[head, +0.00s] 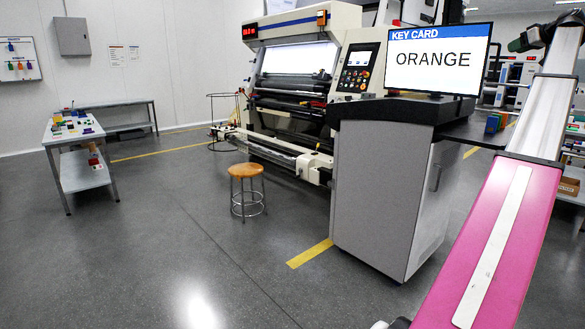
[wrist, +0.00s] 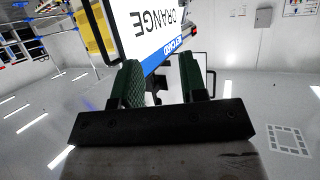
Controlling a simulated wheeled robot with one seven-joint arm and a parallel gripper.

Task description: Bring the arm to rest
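My arm rises along the right side of the head view, with a pink link and a white link. My gripper (head: 518,43) is at the upper right, raised beside the screen and partly cut from clear view by its small size. In the wrist view my gripper (wrist: 161,72) shows two dark green textured fingers standing apart, with nothing held between them. The screen (head: 437,60) reads "KEY CARD ORANGE"; it appears upside down in the wrist view (wrist: 150,25), beyond the fingers.
The screen stands on a grey cabinet (head: 380,190) with a dark top. A large inspection machine (head: 290,100) is behind it. A wooden stool (head: 246,172) stands in front. A table (head: 75,140) with small coloured items is at left. Open grey floor (head: 150,250) lies ahead.

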